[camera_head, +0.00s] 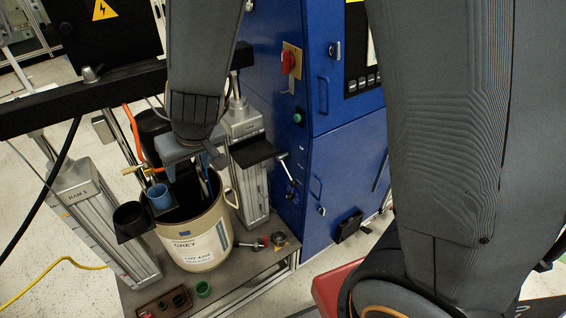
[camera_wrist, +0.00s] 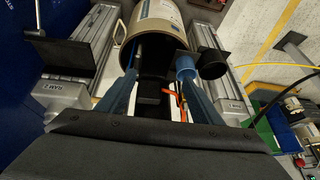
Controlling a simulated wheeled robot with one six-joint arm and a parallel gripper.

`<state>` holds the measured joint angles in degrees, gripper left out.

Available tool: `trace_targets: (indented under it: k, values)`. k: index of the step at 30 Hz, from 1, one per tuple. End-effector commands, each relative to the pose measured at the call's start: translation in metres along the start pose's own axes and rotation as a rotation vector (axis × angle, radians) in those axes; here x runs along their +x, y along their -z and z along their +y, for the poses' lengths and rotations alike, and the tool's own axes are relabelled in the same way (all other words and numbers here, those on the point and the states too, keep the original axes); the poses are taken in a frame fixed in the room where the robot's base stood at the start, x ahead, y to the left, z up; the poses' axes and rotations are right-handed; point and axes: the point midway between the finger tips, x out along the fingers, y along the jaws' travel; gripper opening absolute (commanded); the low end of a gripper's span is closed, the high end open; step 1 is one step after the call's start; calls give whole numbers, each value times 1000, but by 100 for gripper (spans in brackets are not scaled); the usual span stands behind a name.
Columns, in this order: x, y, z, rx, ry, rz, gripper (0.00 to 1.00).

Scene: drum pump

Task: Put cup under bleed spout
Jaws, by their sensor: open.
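A blue cup (camera_head: 160,196) and a black cup (camera_head: 130,216) sit side by side at a dark shelf at the left of the drum; which one the task means I cannot tell. In the wrist view the blue cup (camera_wrist: 185,68) is by the right fingertip, with the black cup (camera_wrist: 212,66) further right. A small brass fitting (camera_head: 129,170) shows above the blue cup; whether it is the bleed spout is unclear. My gripper (camera_head: 190,182) is open over the drum, its fingers apart in the wrist view (camera_wrist: 158,70), with no cup between them.
The cream drum (camera_head: 211,240) stands between two grey ram columns, the left one (camera_head: 80,185) and the right one (camera_head: 254,180). A blue cabinet (camera_head: 300,150) is close at right. A brown tray (camera_head: 155,307) and a green ring-like part (camera_head: 203,289) lie in front.

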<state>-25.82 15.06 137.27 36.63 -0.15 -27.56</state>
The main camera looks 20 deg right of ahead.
Motion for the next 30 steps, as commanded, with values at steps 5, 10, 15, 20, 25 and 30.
trace_targets:
  k: [5,10,15,20,25,30]
  values:
    - [-45,-45,89,130,-43,-120,60]
    - [-82,-94,146,225,-114,-227,60]
    - [-100,-121,171,270,-161,-282,60]
    - [-103,-126,175,277,-169,-292,60]
    - [-102,-125,174,275,-168,-292,60]
    - [-90,-130,175,275,-166,-301,60]
